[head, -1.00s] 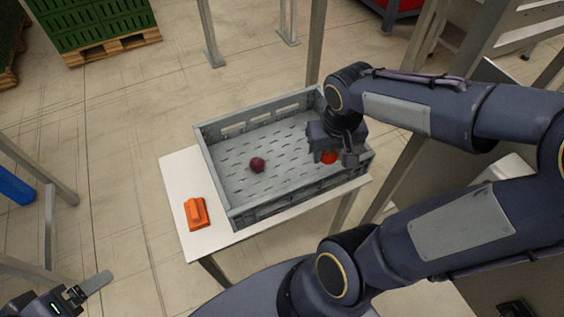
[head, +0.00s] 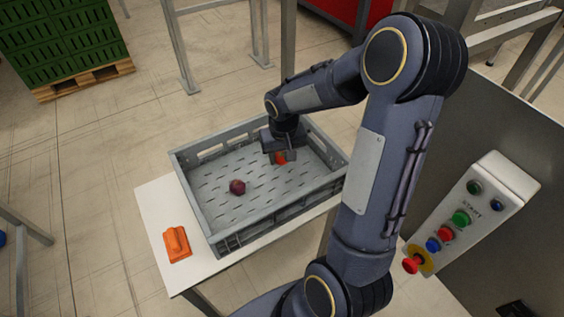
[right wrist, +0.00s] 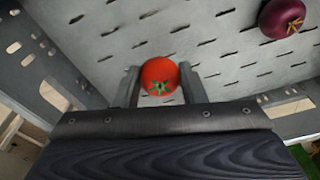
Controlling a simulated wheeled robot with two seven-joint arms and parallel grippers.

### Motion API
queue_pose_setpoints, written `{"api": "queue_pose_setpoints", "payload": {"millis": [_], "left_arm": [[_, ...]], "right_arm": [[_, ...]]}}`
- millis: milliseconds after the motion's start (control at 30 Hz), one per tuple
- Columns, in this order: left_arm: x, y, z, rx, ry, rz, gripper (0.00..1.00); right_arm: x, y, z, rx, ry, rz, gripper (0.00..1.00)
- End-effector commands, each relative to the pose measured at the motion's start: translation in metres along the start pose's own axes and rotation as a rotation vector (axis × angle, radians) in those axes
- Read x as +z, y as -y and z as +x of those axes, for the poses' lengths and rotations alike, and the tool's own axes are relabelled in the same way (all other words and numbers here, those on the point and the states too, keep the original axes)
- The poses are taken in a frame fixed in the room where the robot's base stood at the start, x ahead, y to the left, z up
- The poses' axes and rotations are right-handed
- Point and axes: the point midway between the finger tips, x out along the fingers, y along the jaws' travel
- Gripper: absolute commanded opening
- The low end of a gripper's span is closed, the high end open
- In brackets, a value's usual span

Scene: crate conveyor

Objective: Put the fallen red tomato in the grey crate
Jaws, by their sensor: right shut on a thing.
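The red tomato (head: 281,159) is between the fingers of my right gripper (head: 283,157), which is shut on it over the inside of the grey crate (head: 262,221). In the right wrist view the tomato (right wrist: 160,77) shows its green stem end, with a finger of my right gripper (right wrist: 162,84) on each side. The slotted crate floor (right wrist: 120,28) lies behind it; I cannot tell whether the tomato touches it. In the head view the gripper hides part of the tomato. My left gripper is out of view.
A dark red onion (head: 237,187) lies on the crate floor; it also shows in the right wrist view (right wrist: 281,18). An orange object (head: 177,244) lies on the white table (head: 150,212) left of the crate. A button panel (head: 470,215) stands at the right.

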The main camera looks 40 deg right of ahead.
Motion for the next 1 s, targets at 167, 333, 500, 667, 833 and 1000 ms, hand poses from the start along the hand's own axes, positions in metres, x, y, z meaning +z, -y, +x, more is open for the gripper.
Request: {"api": "queue_pose_setpoints", "payload": {"millis": [167,333,500,667,833,1000], "left_arm": [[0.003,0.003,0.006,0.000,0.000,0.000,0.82],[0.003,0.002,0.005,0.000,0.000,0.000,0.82],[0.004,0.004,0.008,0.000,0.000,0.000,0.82],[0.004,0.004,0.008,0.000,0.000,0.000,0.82],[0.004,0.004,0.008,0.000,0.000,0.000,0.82],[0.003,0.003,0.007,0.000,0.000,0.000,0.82]], "right_arm": [[0.005,-0.001,0.027,0.001,0.004,0.000,0.15],[0.004,-0.001,0.026,0.001,0.002,0.000,0.15],[0.005,0.000,0.030,0.001,0.002,0.000,0.15],[0.005,0.000,0.029,0.000,0.002,0.000,0.52],[0.005,0.000,0.029,0.000,0.002,0.000,0.59],[0.005,-0.001,0.028,0.000,0.002,0.000,0.59]]}}
